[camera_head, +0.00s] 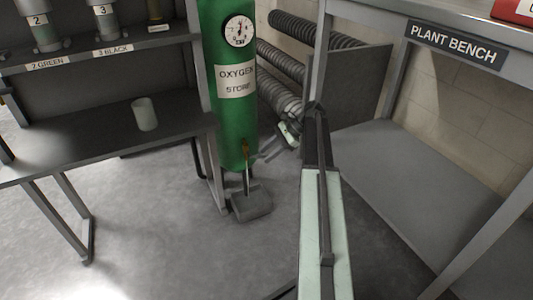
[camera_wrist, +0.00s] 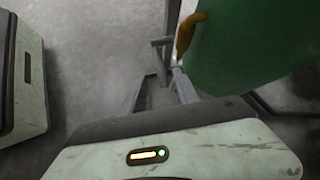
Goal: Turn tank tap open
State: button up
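The green oxygen tank (camera_head: 235,120) stands upright in the middle of the head view, with a round gauge and an "OXYGEN STORE" label. In the wrist view the lever (camera_wrist: 187,35) hangs beside the green tank (camera_wrist: 250,45), beyond and slightly right of my fingers. My gripper (camera_head: 265,154) is just right of the tap, pointing left. In the wrist view my gripper (camera_wrist: 163,88) shows two fingers apart with nothing held between them. I cannot tell whether a finger touches the lever.
A grey block with a thin post (camera_head: 252,203) stands on the floor under the tap. A dark shelf (camera_head: 90,145) with a pale cup (camera_head: 144,114) is on the left. The plant bench (camera_head: 395,160) is on the right. Ribbed hoses (camera_head: 280,65) lie behind. Floor at front left is clear.

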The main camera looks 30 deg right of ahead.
jog(key=shift+w+a, duration=0.2)
jog(key=shift+a, duration=0.05)
jog(key=p+v, duration=0.5)
jog(key=v, duration=0.3)
